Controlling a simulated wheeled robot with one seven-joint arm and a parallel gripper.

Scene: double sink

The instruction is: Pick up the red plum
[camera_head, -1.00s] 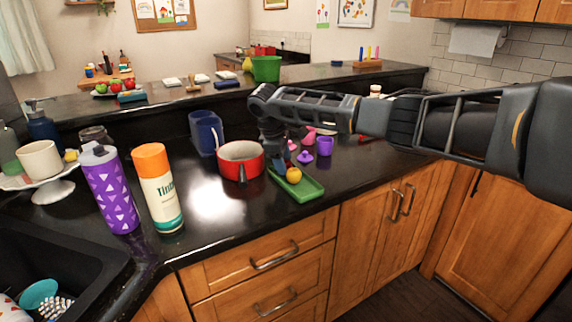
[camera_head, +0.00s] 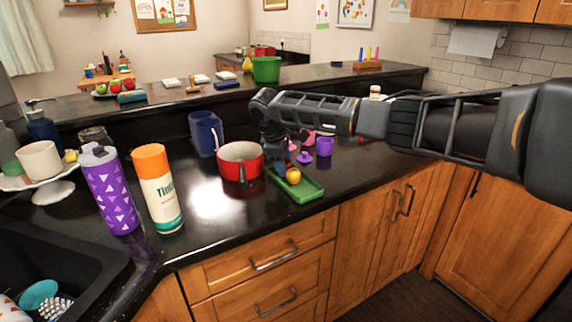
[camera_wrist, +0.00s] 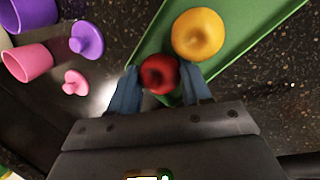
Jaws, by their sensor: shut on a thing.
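The red plum (camera_wrist: 159,74) sits between the two blue-grey fingers of my gripper (camera_wrist: 160,82) in the wrist view, with both fingers closed against its sides. In the head view my gripper (camera_head: 281,168) hangs over the back left end of the green tray (camera_head: 308,192), and the plum is mostly hidden there. A yellow-orange fruit (camera_wrist: 198,34) lies on the tray just beyond the plum; it also shows in the head view (camera_head: 293,176). I cannot tell from these views how far the plum is above the tray.
A red pot (camera_head: 240,172) stands just left of my gripper, with a blue container (camera_head: 206,132) behind it. A purple cup (camera_head: 324,146) and small pink and purple pieces lie to the right. Open counter lies in front of the pot.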

